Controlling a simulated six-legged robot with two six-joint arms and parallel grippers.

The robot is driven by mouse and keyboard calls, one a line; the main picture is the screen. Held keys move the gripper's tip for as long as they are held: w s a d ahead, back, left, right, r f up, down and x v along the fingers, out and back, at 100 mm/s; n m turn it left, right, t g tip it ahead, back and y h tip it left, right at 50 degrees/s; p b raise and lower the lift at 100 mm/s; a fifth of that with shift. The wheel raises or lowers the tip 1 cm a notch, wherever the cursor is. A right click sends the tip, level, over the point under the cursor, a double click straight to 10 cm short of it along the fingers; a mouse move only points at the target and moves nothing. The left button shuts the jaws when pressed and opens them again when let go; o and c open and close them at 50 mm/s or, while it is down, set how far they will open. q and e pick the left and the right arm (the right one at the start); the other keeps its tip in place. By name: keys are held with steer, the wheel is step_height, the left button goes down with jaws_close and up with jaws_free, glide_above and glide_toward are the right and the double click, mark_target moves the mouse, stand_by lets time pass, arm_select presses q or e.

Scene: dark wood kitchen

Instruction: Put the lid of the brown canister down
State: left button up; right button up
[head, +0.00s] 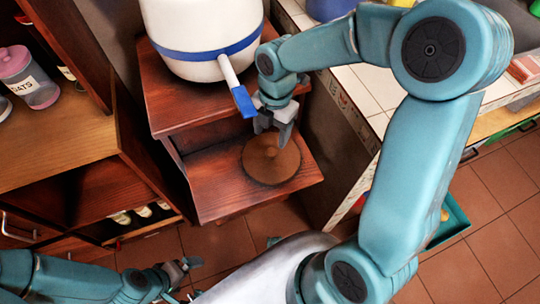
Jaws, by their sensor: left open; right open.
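A round brown lid (285,166) with a small knob lies flat on the lower dark wood step. My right gripper (273,131) is open, right by the knob at the lid's far side. It holds nothing, and whether its fingers touch the knob I cannot tell. My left gripper (184,267) is open and empty, low at the bottom left, away from the lid. I cannot make out the body of a brown canister.
A white vessel (200,25) with a blue band and blue-tipped handle stands on the upper step, close to my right gripper. A white tiled counter (365,100) is to the right. Wooden shelves with an oats jar (40,95) are at left.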

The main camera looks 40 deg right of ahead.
mark_target(271, 152)
steer(key=shift+s+f, duration=0.1)
steer(key=shift+f, duration=0.65)
steer(key=f, duration=0.3)
steer(key=f+b, duration=0.1)
steer(key=f, duration=0.1)
steer(key=shift+s+a, duration=0.2)
steer(key=shift+s, duration=0.15)
jaws_close()
steer(key=shift+a+r, duration=0.1)
steer(key=shift+r, duration=0.1)
